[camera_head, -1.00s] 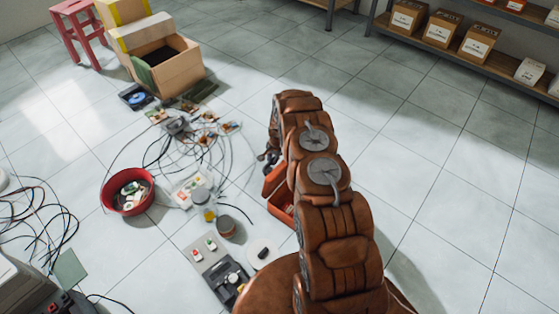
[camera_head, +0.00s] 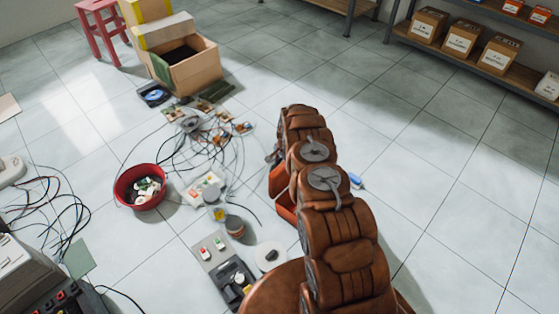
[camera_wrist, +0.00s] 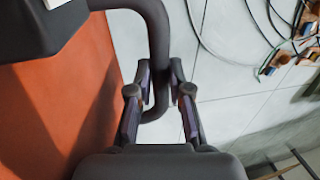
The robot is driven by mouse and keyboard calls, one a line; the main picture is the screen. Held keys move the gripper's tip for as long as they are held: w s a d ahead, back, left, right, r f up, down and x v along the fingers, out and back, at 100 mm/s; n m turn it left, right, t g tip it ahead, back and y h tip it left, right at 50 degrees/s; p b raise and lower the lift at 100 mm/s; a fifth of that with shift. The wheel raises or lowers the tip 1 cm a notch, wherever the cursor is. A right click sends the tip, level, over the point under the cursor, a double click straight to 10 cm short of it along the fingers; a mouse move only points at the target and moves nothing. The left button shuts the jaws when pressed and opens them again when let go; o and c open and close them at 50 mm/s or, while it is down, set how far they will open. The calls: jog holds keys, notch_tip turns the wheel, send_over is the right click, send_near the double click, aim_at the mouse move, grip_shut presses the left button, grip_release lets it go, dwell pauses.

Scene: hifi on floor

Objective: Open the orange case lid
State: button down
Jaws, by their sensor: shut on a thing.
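The orange case (camera_head: 280,181) shows as a narrow strip left of my brown arm in the head view, and the arm hides most of it. In the wrist view an orange panel of the case (camera_wrist: 60,100) fills the left side, with a dark grey curved handle (camera_wrist: 157,40) in front of it. My gripper (camera_wrist: 158,75) is shut on this handle, which passes between its two fingers. In the head view the gripper is mostly hidden behind the arm. How far the lid stands open cannot be told.
A red bowl (camera_head: 141,187) of small parts, loose cables and small boards lie left of the case. A white disc (camera_head: 269,256) and a grey tray (camera_head: 215,250) are nearer. A blue item (camera_head: 356,181) lies right of my arm. Floor farther right is clear.

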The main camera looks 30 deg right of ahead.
jog(key=shift+s+a+f, duration=0.1)
jog(key=shift+a+f, duration=0.25)
jog(key=shift+f, duration=0.1)
jog(key=c, duration=1.3)
grip_release()
jog(key=shift+o, duration=1.1)
jog(key=shift+d+r, duration=0.1)
jog(key=shift+r, duration=0.05)
jog(key=shift+d, duration=0.1)
jog(key=w+a+r+b, duration=0.1)
jog(key=w+a+b, duration=0.2)
jog(key=w+b, duration=0.2)
jog(key=w, duration=0.3)
jog(key=shift+w+r+b, duration=0.25)
jog(key=shift+r+b, duration=0.05)
jog(key=shift+r, duration=0.05)
jog(key=shift+a+f, duration=0.1)
jog(key=shift+a, duration=0.05)
